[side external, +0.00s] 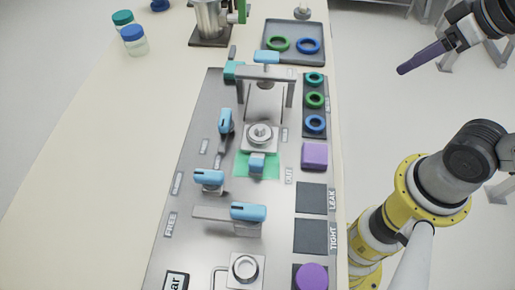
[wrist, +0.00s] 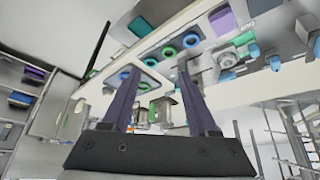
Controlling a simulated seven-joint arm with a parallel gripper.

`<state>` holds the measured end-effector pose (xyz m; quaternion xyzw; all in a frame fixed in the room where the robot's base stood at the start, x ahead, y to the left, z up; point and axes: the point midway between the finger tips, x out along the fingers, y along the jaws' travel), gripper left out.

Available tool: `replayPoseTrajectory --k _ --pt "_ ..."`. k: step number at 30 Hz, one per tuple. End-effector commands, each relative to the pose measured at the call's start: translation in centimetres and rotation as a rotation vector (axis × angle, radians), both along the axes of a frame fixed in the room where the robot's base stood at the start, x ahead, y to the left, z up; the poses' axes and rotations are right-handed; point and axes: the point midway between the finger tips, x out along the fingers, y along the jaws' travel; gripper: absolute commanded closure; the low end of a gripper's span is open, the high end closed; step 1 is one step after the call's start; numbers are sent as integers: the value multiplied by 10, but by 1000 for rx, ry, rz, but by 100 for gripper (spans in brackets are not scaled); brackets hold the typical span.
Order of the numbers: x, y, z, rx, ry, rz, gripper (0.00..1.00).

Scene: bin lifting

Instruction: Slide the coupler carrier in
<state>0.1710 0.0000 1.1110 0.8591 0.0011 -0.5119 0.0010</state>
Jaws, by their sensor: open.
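The coupler carrier (side external: 259,145) is a pale block with a round metal coupler on top and a blue handle (side external: 257,163) at its near side. It sits on the metal panel in front of a grey arch (side external: 266,75), beside the "OUT" label, with a green patch under the handle. My gripper (side external: 403,70) is at the upper right, well away from the carrier and off the panel. In the wrist view its two dark purple fingers (wrist: 155,70) stand apart with nothing between them. Carrier details are small and tilted in that view.
Several other blue handles, including one near "FREE" (side external: 248,212), stand on the panel. Green and blue rings lie in a grey tray (side external: 293,57) and a side rack (side external: 315,134). Purple blocks and dark "LEAK" and "TIGHT" squares line the right edge. Lidded jars (side external: 134,46) stand upper left.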

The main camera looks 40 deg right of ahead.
Motion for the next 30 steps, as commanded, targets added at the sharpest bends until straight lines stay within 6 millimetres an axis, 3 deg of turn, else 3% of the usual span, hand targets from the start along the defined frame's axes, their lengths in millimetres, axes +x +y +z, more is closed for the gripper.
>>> replayPoseTrajectory --k 3,8,11,16,21,24,27,30 --pt "26 12 20 -2 38 59 40" --pt "68 46 35 -13 119 191 40" --pt "95 79 35 -28 180 290 40" --pt "127 151 18 -71 289 467 40" --pt "134 225 -17 -129 386 630 40" --pt "127 256 -39 -161 429 700 40" --pt "116 272 -56 -188 466 747 40" --pt "110 278 -60 -197 472 766 40"
